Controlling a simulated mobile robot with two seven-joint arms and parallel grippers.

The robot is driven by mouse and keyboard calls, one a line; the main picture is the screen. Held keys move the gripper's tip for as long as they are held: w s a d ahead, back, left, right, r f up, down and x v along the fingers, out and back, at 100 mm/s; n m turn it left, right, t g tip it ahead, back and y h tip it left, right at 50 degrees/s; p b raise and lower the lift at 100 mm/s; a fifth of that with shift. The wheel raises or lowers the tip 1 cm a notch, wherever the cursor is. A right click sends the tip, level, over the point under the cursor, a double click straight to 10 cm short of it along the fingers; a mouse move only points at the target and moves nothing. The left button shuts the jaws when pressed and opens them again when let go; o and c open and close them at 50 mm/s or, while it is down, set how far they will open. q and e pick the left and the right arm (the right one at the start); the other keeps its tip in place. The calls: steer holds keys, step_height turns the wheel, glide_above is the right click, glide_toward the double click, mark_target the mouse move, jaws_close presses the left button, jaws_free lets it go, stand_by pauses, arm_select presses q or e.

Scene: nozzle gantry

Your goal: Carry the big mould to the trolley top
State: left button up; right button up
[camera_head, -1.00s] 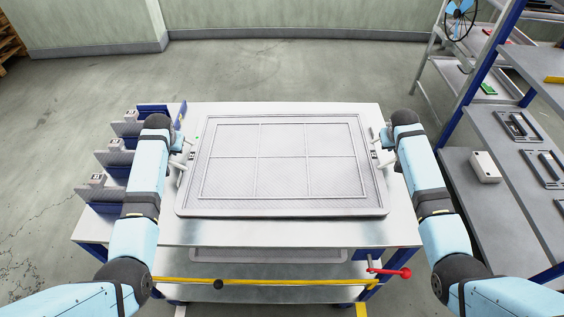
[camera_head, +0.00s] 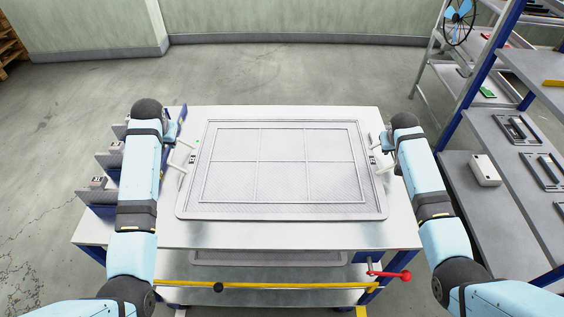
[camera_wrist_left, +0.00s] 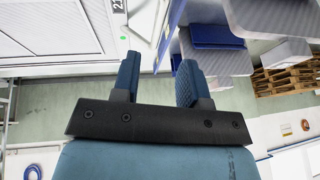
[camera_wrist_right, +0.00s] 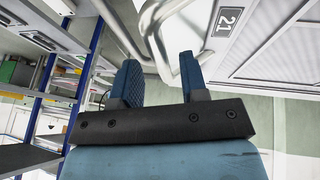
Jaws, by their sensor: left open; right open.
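The big mould (camera_head: 281,205) is a pale grey rectangular plate with a raised, ribbed inner panel. It lies flat on a white-topped table (camera_head: 205,232); I cannot tell whether this is the trolley. A tube handle (camera_head: 181,170) stands at its left end and another (camera_head: 378,160) at its right. My left gripper (camera_head: 175,134) is open and empty beside the left handle; in the left wrist view (camera_wrist_left: 160,78) no handle shows between the jaws. My right gripper (camera_head: 384,140) is open at the right handle, whose tube (camera_wrist_right: 153,35) shows between and beyond the jaws in the right wrist view.
Grey and blue bins (camera_head: 108,160) line the table's left side. A shelf rack (camera_head: 470,175) with a white box (camera_head: 484,169) stands close at the right. The floor behind is clear.

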steer(key=shift+r, duration=0.15)
arm_select(q)
steer(key=v, duration=0.2)
steer(key=shift+s+r, duration=0.1)
steer(key=shift+r, duration=0.2)
arm_select(e)
steer(key=v, duration=1.2)
steer(key=shift+s+f, duration=0.1)
steer(key=shift+f, duration=0.15)
